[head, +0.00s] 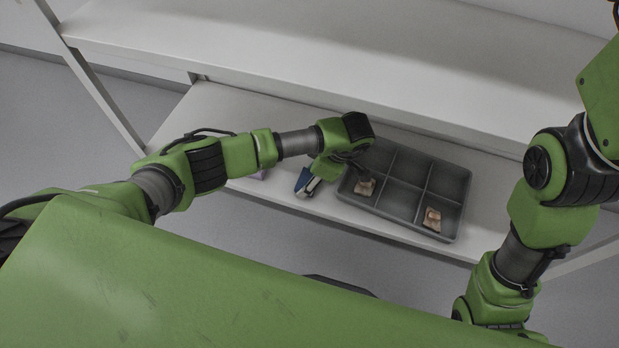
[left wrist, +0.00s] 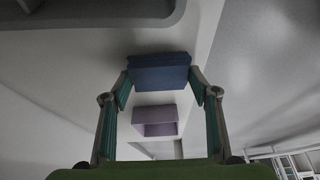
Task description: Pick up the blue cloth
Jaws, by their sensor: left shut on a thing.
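The blue cloth (left wrist: 160,78) is a folded dark blue block. In the left wrist view it sits between the two fingertips of my left gripper (left wrist: 160,73), which is shut on it. In the head view the cloth (head: 302,179) shows as a small blue patch at my left gripper (head: 309,185), just left of the grey tray. The gripper and wrist partly cover it there. I cannot tell whether the cloth still touches the shelf. My right gripper is out of view; only its arm shows at the right.
The grey compartment tray (head: 452,205) stands on the white lower shelf (head: 225,110). It holds one sherd (head: 365,187) in a front left compartment and another sherd (head: 432,219) at front right. A purple open box (left wrist: 154,121) lies near the cloth. The upper shelf (head: 300,45) overhangs behind.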

